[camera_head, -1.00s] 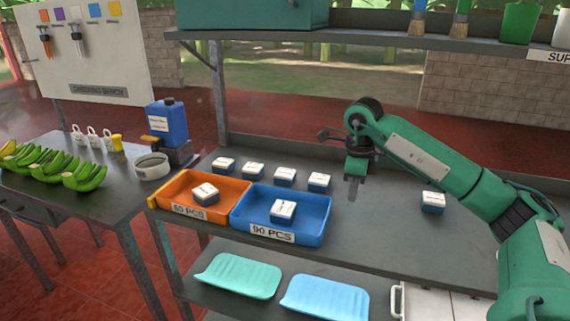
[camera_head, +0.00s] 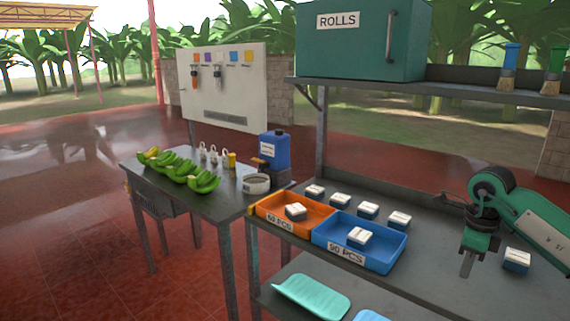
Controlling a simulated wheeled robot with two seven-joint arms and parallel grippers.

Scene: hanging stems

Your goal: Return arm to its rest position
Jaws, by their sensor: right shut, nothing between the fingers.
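My right arm (camera_head: 530,222) is green and comes in from the right edge. Its gripper (camera_head: 467,264) points down over the grey bench, right of the blue tray (camera_head: 385,262). The gripper is shut and holds nothing. A small white-topped box (camera_head: 516,260) stands on the bench to the right of the gripper, apart from it. My left gripper is not in view.
The orange tray (camera_head: 268,222) and the blue tray each hold one box. Several boxes (camera_head: 368,209) stand in a row behind them. A shelf (camera_head: 440,91) with a green cabinet (camera_head: 360,45) is above. Bananas (camera_head: 180,168) lie on the left table (camera_head: 215,196).

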